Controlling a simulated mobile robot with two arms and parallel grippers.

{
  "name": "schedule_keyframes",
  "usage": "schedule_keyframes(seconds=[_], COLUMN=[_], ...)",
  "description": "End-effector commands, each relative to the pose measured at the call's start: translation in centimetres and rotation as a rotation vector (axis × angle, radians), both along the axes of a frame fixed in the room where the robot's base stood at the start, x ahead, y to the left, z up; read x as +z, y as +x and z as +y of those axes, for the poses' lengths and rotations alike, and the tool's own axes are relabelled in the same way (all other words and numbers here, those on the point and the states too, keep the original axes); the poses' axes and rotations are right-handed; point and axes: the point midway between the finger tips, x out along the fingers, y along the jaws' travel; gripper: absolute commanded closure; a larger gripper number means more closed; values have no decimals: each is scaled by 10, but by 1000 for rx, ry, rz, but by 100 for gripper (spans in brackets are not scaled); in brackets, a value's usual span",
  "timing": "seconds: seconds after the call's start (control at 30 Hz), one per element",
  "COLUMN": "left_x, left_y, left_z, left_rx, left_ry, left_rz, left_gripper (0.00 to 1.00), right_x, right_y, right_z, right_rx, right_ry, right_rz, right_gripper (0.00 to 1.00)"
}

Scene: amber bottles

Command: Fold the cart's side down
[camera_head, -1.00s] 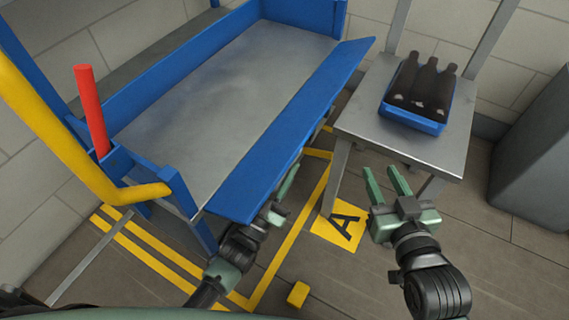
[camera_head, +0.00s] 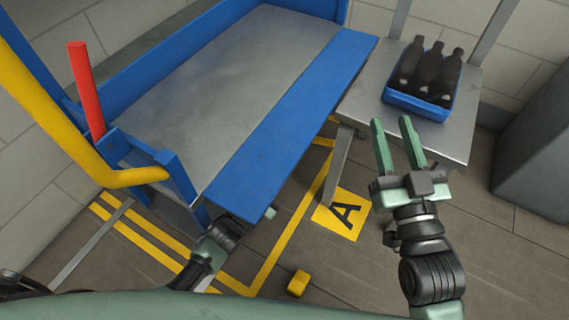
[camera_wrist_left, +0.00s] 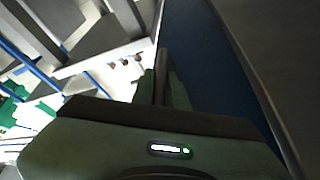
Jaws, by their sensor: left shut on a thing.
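The cart's blue side (camera_head: 290,120) is tilted outward along the near long edge of the grey cart bed (camera_head: 220,85), and its broad face shows. My left gripper (camera_wrist_left: 163,82) is shut on the side in the left wrist view, where the side is the dark blue strip (camera_wrist_left: 195,60). In the head view the left gripper is mostly hidden under the side's near end. My right gripper (camera_head: 394,130) is open and empty, in front of the small metal table.
The metal table (camera_head: 450,140) holds a blue crate (camera_head: 418,104) of dark bottles (camera_head: 432,72). A red post (camera_head: 86,90) and yellow bar (camera_head: 55,120) stand at the cart's left end.

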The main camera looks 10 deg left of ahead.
Motion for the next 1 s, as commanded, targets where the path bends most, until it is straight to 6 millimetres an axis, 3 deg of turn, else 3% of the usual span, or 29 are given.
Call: schedule_keyframes(seconds=[0.23,0.27,0.3,0.33,0.87,1.0], left_x=[4,4,4,4,2,-1], left_y=[0,0,0,0,1,-7], left_z=[-1,-1,-1,-1,1,5], left_rx=[-3,-2,-2,-2,1,1], left_ry=[-4,-5,-5,-5,-4,-2], left_rz=[-8,-8,-7,-7,-4,-1], left_gripper=[100,80,69,64,64,64], right_x=[0,0,0,0,0,-1], right_y=[0,0,0,0,0,1], right_z=[0,0,0,0,0,0], right_rx=[0,0,0,-1,-1,-1], right_ry=[0,0,0,0,0,-3], right_rz=[0,0,0,0,1,15], right_gripper=[64,64,64,64,64,64])
